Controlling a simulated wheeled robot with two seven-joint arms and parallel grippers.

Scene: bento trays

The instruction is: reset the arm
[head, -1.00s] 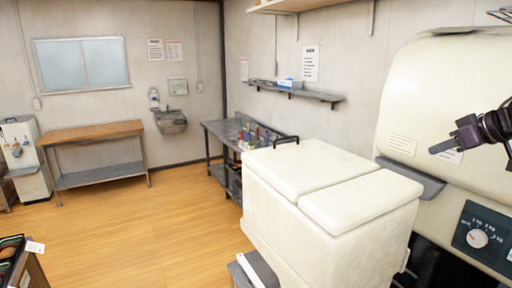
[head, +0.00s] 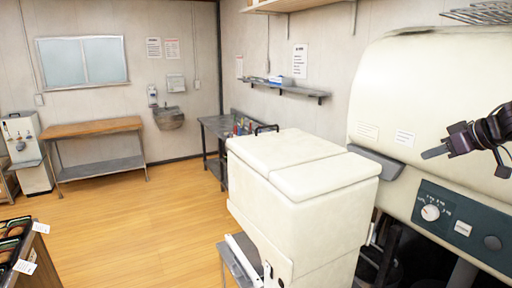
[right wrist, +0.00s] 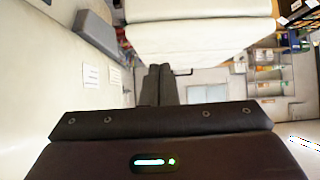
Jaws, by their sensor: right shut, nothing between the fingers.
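My right gripper (head: 434,153) shows at the right edge of the head view, raised in front of a large cream machine (head: 400,90). Its fingers are together and hold nothing. In the right wrist view the closed fingers (right wrist: 159,85) point away from the camera, towards a cream chest with lids. My left gripper is in neither view.
The cream chest (head: 300,200) stands on the floor left of the machine. A control panel with knobs (head: 460,225) is below my right gripper. Bento trays (head: 14,232) lie on a counter at the lower left. The wooden floor (head: 130,230) between is clear.

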